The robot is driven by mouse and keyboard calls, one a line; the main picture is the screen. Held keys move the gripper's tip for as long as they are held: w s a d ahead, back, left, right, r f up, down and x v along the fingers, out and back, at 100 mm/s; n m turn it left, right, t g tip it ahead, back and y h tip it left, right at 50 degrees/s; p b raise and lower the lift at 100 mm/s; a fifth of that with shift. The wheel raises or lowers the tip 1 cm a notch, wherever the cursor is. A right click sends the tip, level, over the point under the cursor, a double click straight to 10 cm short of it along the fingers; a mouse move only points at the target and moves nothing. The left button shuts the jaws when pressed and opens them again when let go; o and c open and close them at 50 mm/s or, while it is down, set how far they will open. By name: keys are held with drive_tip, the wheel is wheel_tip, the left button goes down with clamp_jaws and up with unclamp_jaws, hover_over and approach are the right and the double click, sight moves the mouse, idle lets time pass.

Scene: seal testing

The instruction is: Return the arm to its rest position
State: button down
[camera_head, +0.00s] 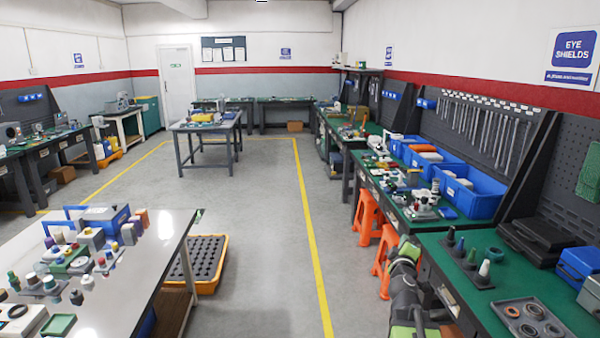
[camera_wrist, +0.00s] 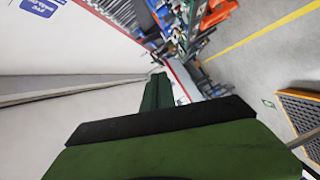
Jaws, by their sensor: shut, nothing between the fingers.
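My gripper (camera_wrist: 157,91) shows in the wrist view as narrow green fingers beyond a black bar and a broad green body. The fingers are together with nothing visible between them. The wrist view is strongly tilted, with the wall to the left and the floor to the right. My gripper points up the room, clear of any surface that I can see.
A white-topped bench (camera_head: 158,262) with small parts stands at left. A green-topped bench (camera_head: 455,258) with seals stands at right. An orange-edged black tray (camera_head: 222,262) is on the floor by the white bench. Orange stools (camera_head: 367,217) stand at right. The middle floor is clear.

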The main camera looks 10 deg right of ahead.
drive_tip(key=s+a+f+m+g+y, duration=0.1)
drive_tip(key=s+a+f+m+g, duration=0.15)
drive_tip(key=a+f, duration=0.55)
drive_tip(key=s+a+f+m+g+y, duration=0.15)
drive_tip(key=a+f+m+g, duration=0.35)
drive_tip(key=a, duration=0.5)
drive_tip(key=s+a+f+g+y, duration=0.2)
drive_tip(key=s+a+f+g, duration=0.2)
drive_tip(key=s, duration=0.4)
drive_tip(key=s+a+f+g+y, duration=0.3)
drive_tip(key=s+a+f+g, duration=0.1)
drive_tip(key=s, duration=0.4)
drive_tip(key=shift+a+f+m, duration=0.35)
drive_tip(key=shift+a+f, duration=0.4)
drive_tip(key=shift+a, duration=0.25)
